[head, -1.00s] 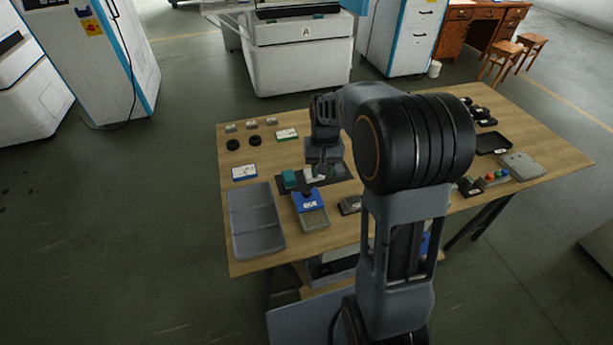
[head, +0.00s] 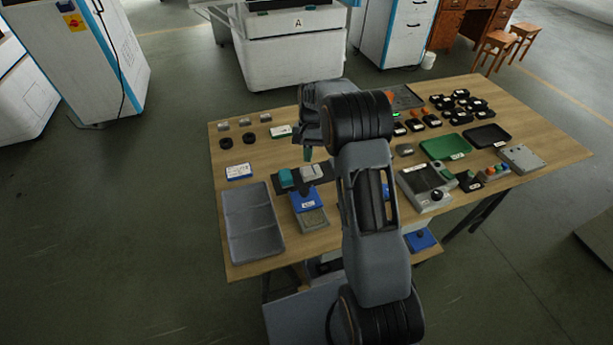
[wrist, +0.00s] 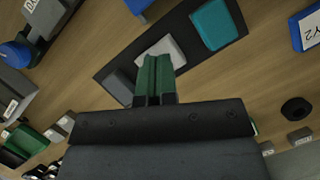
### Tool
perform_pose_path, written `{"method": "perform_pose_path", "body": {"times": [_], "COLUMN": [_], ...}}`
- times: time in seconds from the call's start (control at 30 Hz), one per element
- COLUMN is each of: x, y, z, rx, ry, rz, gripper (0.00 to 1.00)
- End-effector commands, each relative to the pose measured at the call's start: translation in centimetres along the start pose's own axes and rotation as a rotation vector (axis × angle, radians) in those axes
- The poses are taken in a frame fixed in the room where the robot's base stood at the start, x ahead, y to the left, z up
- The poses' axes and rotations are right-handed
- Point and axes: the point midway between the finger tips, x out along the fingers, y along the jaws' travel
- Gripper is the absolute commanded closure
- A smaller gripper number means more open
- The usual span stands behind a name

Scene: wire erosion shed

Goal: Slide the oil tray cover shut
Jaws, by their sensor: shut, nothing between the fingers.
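What looks like the oil tray is a small box with a blue, labelled cover (head: 306,201) near the table's front edge. The cover lies over its back part, and a speckled grey-brown part (head: 313,220) shows in front. A blue corner at the top of the wrist view (wrist: 138,10) appears to be this cover. My gripper (head: 308,154) is shut and empty, with green fingers, behind the tray above the dark mat. In the wrist view its fingertips (wrist: 155,60) overlap a pale grey block (wrist: 172,47); I cannot tell whether they touch.
A teal block (head: 286,178) sits on the dark mat (wrist: 115,72) beside the pale block. A grey sectioned bin (head: 251,222) lies left of the tray. A grey device with a knob (head: 428,186) stands to the right. Bare wood shows at the table's front left.

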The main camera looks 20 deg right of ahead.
Motion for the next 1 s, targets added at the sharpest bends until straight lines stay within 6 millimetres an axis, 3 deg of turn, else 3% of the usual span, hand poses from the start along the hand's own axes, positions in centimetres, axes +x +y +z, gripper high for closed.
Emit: {"method": "perform_pose_path", "body": {"times": [0.23, 0.53, 1.0], "x": [4.7, 5.5, 5.9], "y": [0.0, 0.1, 0.1], "z": [0.1, 3.0, 3.7], "rx": [0.001, 0.0, 0.001], "ry": [-0.003, 0.0, 0.001], "rz": [0.001, -0.001, -0.001], "gripper": [1.0, 1.0, 1.0]}}
